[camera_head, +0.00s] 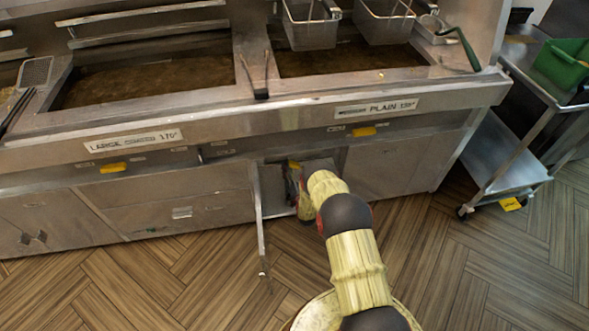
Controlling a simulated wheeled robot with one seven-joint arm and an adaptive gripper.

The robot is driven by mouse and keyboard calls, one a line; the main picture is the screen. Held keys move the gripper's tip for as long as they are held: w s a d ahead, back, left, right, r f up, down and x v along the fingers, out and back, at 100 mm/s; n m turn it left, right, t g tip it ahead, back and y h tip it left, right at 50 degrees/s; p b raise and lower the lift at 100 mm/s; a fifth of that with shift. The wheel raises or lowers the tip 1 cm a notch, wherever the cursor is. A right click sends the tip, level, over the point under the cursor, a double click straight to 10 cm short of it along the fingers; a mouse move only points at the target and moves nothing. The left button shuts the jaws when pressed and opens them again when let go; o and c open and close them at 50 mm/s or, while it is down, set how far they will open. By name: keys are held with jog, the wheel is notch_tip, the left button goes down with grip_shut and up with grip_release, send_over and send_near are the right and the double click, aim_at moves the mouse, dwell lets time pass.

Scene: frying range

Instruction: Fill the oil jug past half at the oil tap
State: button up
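My arm reaches down to an open cabinet (272,190) under the fryer, between the two vats. My gripper (299,192) is at the cabinet opening, small and mostly hidden by my own arm, so I cannot see whether its fingers are open or shut. A small yellow piece (294,165) shows just above it inside the opening; I cannot tell whether it belongs to the oil tap. I cannot make out the oil jug, its oil level or a stream of oil.
The cabinet door (259,225) stands open toward me, left of my arm. Two oil vats (150,80) (345,60) lie above, with tongs (258,80) between them and baskets (310,25) over the right one. A steel cart (505,160) stands right. The wooden floor is clear.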

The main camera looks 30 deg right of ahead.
dwell(0.3)
jog(key=v, duration=1.2)
